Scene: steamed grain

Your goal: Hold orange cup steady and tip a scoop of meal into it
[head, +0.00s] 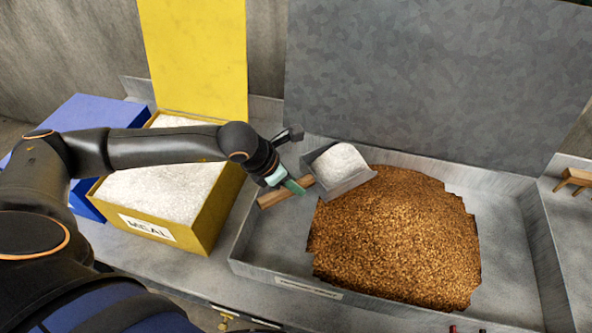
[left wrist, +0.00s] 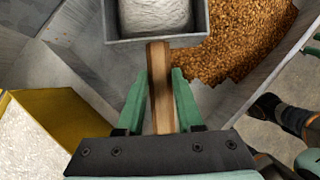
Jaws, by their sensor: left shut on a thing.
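My left gripper (head: 287,187) is shut on the wooden handle (head: 271,198) of a grey metal scoop (head: 349,182). In the left wrist view, the gripper's green fingers (left wrist: 160,105) lie on both sides of the handle (left wrist: 160,75). The scoop holds a heap of white meal (head: 340,163). It is over the left back part of a heap of brown grain (head: 397,237); I cannot tell whether it touches the grain. The yellow meal bin (head: 208,222) stands to the left, full of white meal. No orange cup shows in either view.
The brown grain lies in a wide grey metal tray (head: 262,247) with raised walls and a tall grey lid (head: 430,75) behind. A yellow lid (head: 195,55) stands up behind the meal bin. A blue box (head: 98,113) is at the far left. A wooden object (head: 574,178) is at the right edge.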

